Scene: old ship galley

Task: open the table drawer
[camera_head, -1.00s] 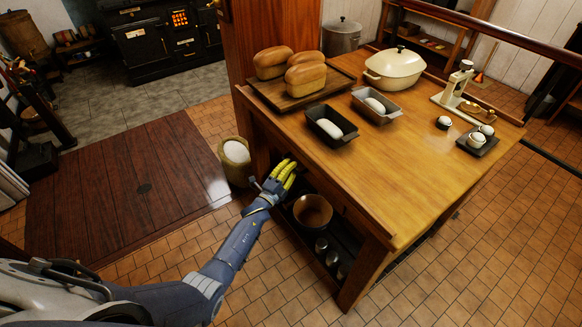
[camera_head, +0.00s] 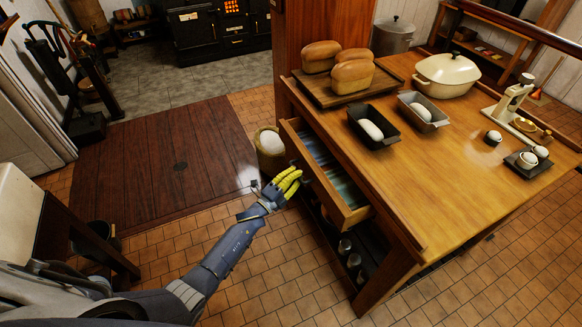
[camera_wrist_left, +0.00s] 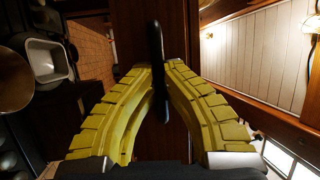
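The wooden table (camera_head: 440,165) stands at the right in the head view. Its drawer (camera_head: 308,168) is pulled out from the side facing me, and bluish contents (camera_head: 345,186) show inside. My left gripper (camera_head: 292,180), with yellow fingers, is at the drawer's front. In the left wrist view, the fingers of my left gripper (camera_wrist_left: 162,68) are closed around a dark upright handle (camera_wrist_left: 157,45), with a fingertip on each side. The handle is hidden behind the fingers in the head view. My right gripper is not in view.
On the tabletop are a bread board (camera_head: 334,94) with loaves, two dough tins (camera_head: 373,127), a cream pot (camera_head: 446,75) and a scale (camera_head: 511,106). A sack (camera_head: 270,150) stands on the floor beside the drawer.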

